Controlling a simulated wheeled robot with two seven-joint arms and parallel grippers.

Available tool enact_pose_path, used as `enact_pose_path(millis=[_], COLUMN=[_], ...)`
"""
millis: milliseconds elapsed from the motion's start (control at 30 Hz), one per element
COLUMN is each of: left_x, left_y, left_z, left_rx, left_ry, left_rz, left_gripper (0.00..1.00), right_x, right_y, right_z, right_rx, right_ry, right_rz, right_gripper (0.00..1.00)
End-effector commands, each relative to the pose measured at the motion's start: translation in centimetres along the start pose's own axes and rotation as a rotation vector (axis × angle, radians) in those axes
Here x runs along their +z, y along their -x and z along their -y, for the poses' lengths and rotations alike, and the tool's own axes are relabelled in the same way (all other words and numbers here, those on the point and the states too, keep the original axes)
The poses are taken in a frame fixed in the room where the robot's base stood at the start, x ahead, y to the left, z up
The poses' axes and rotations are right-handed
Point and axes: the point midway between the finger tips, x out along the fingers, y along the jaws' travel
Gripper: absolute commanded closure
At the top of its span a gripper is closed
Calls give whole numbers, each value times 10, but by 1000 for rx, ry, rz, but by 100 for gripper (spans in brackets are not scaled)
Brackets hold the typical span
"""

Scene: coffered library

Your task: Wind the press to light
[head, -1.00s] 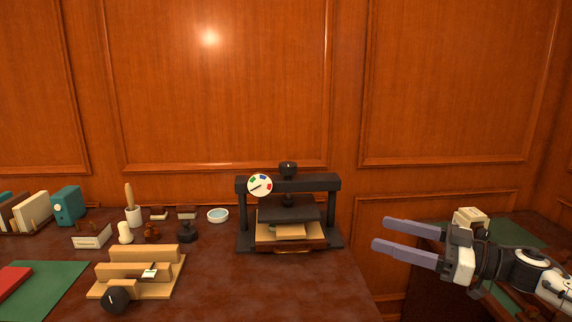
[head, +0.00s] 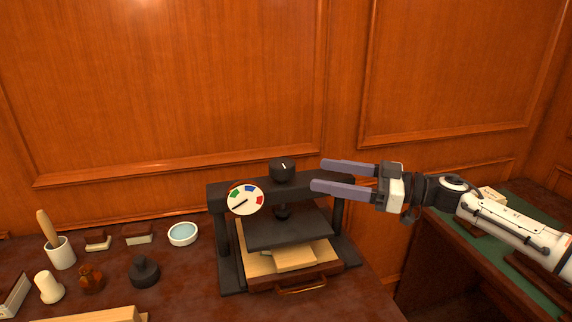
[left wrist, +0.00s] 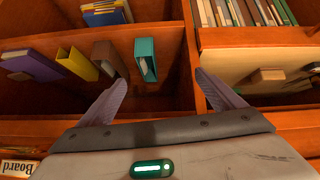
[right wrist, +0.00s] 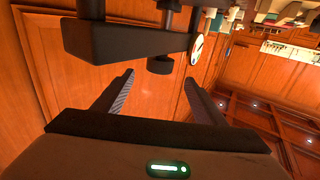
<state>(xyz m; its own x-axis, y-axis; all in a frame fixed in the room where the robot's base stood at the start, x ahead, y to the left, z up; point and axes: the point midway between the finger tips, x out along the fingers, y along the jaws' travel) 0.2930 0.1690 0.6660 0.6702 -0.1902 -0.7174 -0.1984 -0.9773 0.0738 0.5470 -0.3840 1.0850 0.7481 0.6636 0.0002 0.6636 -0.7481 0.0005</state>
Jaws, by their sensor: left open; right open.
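The black press (head: 340,184) stands on the dark desk, with a round knob (head: 283,170) on top of its crossbeam. A white dial (head: 245,199) with green, blue and red patches and a black needle sits on the beam's left front. Under the raised-looking plate (head: 287,230) lies a pale block (head: 293,257) on a wooden tray with a handle (head: 302,287). My right gripper (head: 320,176) is open and empty, its fingers pointing left toward the knob, apart from it. The right wrist view also shows the press (right wrist: 115,42). My left gripper (left wrist: 165,90) is open and empty, facing shelves.
A glass dish (head: 183,234), a black stamp (head: 144,271), a brown bottle (head: 91,278) and a cup with a wooden-handled tool (head: 60,252) stand left of the press. A green-topped table (head: 445,235) is at right. The wall is close behind.

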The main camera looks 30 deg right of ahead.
Motion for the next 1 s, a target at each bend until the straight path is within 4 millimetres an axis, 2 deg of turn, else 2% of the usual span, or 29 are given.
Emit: enact_pose_path(millis=[400,600,1000], left_x=[-7,-16,-22], left_y=[11,14,12], left_z=[-2,-2,-1], left_rx=[2,2,1], left_ry=[1,-1,-3], left_rz=[4,-7,-17], left_gripper=[11,11,11], right_x=[-5,-2,0], right_y=[-62,-84,-90], right_z=[0,0,0], right_rx=[-1,0,0], right_ry=[1,0,0], right_rz=[-6,-3,0], right_gripper=[35,35,37])
